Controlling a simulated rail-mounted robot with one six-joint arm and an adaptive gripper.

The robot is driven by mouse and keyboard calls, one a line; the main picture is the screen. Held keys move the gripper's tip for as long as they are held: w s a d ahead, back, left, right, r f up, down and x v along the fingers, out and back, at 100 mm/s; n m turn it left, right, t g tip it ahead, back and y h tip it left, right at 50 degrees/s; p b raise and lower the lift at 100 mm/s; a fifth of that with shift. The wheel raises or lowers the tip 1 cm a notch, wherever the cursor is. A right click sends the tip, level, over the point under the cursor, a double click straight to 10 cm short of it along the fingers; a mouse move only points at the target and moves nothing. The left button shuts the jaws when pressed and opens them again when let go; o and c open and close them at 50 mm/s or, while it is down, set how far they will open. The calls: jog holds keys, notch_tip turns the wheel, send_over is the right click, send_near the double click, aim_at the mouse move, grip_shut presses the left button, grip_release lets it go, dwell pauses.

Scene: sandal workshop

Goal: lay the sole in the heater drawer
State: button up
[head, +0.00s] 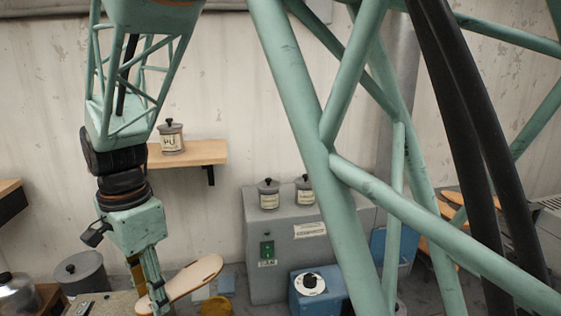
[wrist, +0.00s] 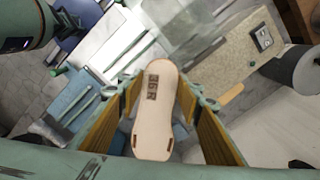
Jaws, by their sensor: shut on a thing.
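My gripper (head: 150,288) is low at the left of the head view, shut on a pale tan sole (head: 195,279). The sole sticks out to the right of the fingers, tilted up at its far end. In the wrist view the sole (wrist: 154,118) lies between the two yellow-brown finger pads, with dark stamped marks that look like "36 R" and small slots at its near end. A heater drawer cannot be made out for sure. A grey cabinet (head: 272,272) with a green switch stands to the right of the gripper in the head view.
A blue box with a white dial (head: 311,283) stands before the cabinet. Jars sit on the cabinet, and one jar (head: 171,136) is on a wall shelf (head: 208,152). A grey round pot (head: 82,272) is at left. In the wrist view, a speckled bench top (wrist: 238,62) lies at right.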

jog(key=w+n, duration=0.1)
jog(key=w+r+n+b, duration=0.1)
jog(key=w+r+n, duration=0.1)
jog(key=shift+a+n, duration=0.35)
jog(key=shift+n, duration=0.05)
jog(key=w+r+n+b, duration=0.5)
jog(key=w+r+n, duration=0.2)
jog(key=n, duration=0.4)
jog(key=shift+w+r+n, duration=0.4)
jog(key=shift+d, duration=0.15)
